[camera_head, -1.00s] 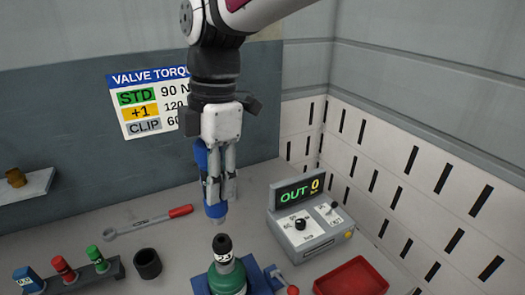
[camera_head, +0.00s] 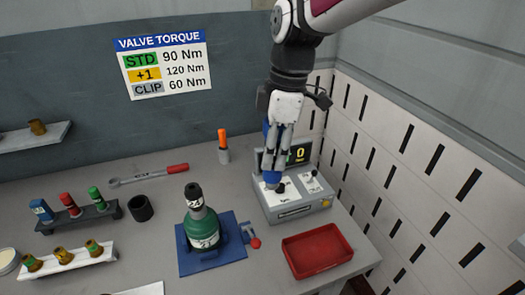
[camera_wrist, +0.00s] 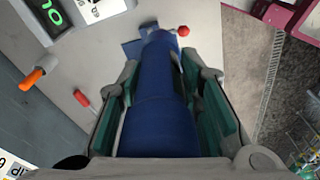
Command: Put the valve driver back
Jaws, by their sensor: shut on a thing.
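The valve driver is a blue cylinder (camera_head: 272,179) held upright, tip down, in my gripper (camera_head: 280,150). In the head view it is in front of the grey control box (camera_head: 292,206) and hides part of its top and display; I cannot tell whether it touches the box. In the wrist view the blue driver (camera_wrist: 160,105) lies between both fingers, which are shut on it. An open black cup (camera_head: 140,208) stands on the bench left of the green bottle (camera_head: 203,230). The bottle, with a black top, stands in a blue cradle (camera_head: 234,248).
A red tray (camera_head: 318,250) lies front right by the wall. An orange-handled tool (camera_head: 223,146) stands behind the bottle; a red-handled wrench (camera_head: 150,175) lies at the back. Racks with coloured sockets (camera_head: 70,208) and brass valves (camera_head: 64,255) are at the left.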

